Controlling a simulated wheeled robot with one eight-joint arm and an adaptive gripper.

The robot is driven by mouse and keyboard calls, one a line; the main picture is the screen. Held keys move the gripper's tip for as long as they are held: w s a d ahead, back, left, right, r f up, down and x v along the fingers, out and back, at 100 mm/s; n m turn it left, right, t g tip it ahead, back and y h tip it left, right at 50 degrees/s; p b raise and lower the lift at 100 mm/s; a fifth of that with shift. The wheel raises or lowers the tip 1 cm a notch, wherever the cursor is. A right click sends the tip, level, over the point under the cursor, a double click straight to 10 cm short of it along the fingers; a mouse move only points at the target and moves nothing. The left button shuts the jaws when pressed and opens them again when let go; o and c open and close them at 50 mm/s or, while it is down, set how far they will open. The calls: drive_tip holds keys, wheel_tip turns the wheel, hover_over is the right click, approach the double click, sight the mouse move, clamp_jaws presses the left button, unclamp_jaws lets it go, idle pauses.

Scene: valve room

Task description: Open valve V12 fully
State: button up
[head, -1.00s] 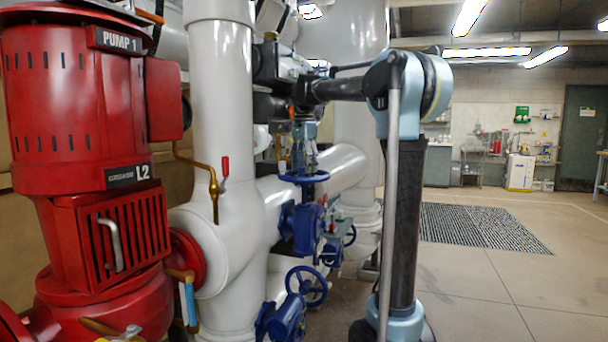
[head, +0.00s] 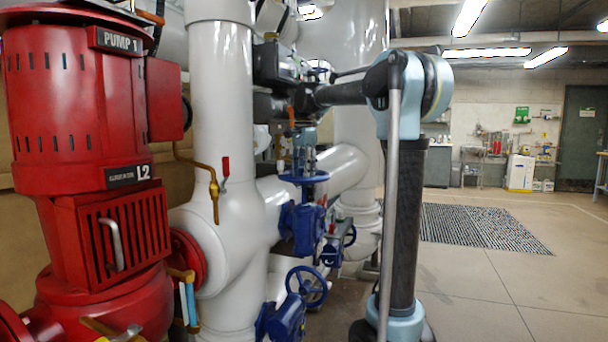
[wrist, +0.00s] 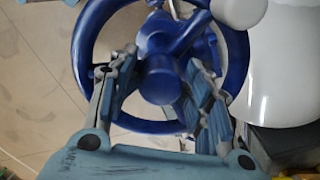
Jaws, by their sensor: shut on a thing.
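A blue handwheel (head: 303,178) lies flat on top of a blue valve body (head: 301,222), left of my arm in the head view. No V12 label is readable. My gripper (head: 304,150) points down onto this wheel from above. In the wrist view the same blue handwheel (wrist: 88,62) fills the upper middle. My gripper's ridged fingers (wrist: 163,78) reach inside its rim, one on each side of the central hub, and are shut on the wheel. The exact contact with the spokes is partly hidden by the fingers.
A second blue handwheel (head: 307,286) stands lower, facing outward. A red pump (head: 85,170) is at left, and a thick white pipe (head: 222,120) rises between it and my arm. A brass pipe with a red lever (head: 225,167) is near. Open floor (head: 500,270) lies right.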

drive_tip(key=shift+d+f, duration=0.1)
drive_tip(key=shift+f, duration=0.1)
drive_tip(key=n, duration=1.1)
drive_tip(key=shift+s+n, duration=0.1)
drive_tip(key=shift+n, duration=0.2)
drive_tip(key=n, duration=0.8)
drive_tip(key=shift+o, duration=0.2)
drive_tip(key=n, duration=0.3)
drive_tip(key=shift+n, duration=0.4)
drive_tip(key=n, duration=0.4)
drive_tip(key=shift+n, duration=0.4)
drive_tip(key=shift+o, duration=0.3)
drive_tip(key=n, duration=0.3)
